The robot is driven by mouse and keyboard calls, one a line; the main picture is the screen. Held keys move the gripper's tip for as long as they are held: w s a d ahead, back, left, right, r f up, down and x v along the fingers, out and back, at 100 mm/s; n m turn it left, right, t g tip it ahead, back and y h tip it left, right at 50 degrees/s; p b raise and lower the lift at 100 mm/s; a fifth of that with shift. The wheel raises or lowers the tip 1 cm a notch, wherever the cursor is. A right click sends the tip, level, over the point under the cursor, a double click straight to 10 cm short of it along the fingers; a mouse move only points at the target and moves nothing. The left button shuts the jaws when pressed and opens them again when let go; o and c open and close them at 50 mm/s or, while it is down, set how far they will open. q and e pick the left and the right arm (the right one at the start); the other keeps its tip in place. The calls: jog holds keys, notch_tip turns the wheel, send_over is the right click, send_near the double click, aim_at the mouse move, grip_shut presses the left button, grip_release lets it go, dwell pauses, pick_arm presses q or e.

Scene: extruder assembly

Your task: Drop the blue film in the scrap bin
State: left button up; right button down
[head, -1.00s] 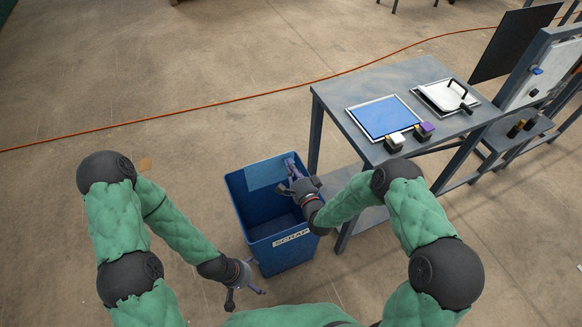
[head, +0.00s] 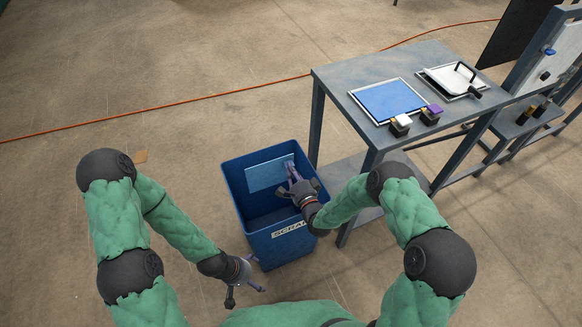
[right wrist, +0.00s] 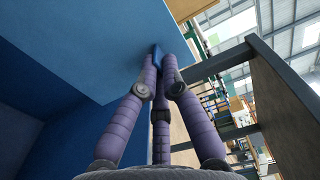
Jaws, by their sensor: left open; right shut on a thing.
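The blue film (head: 266,176) is a pale blue flat sheet within the opening of the scrap bin in the head view. The scrap bin (head: 276,254) is a dark blue open box with a SCRAP label. My right gripper (head: 291,168) is over the bin opening, shut on the film's right edge. In the right wrist view the film (right wrist: 110,35) spreads out from the fingertips (right wrist: 158,55), with darker blue bin wall to the left. My left gripper (head: 245,290) is open and empty, low beside the bin's front left. The bin's floor is partly hidden.
A grey table (head: 345,75) stands right of the bin, close to my right arm. It bears a framed blue sheet (head: 390,100), a framed white plate with a black handle (head: 455,80) and two small blocks. An orange cable crosses the floor behind.

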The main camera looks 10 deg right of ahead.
jog(key=shift+f, duration=0.15)
jog(key=c, duration=1.3)
grip_release()
jog(key=shift+s, duration=0.1)
jog(key=v, duration=1.1)
jog(key=shift+s+d, duration=0.15)
jog(key=shift+s, duration=0.25)
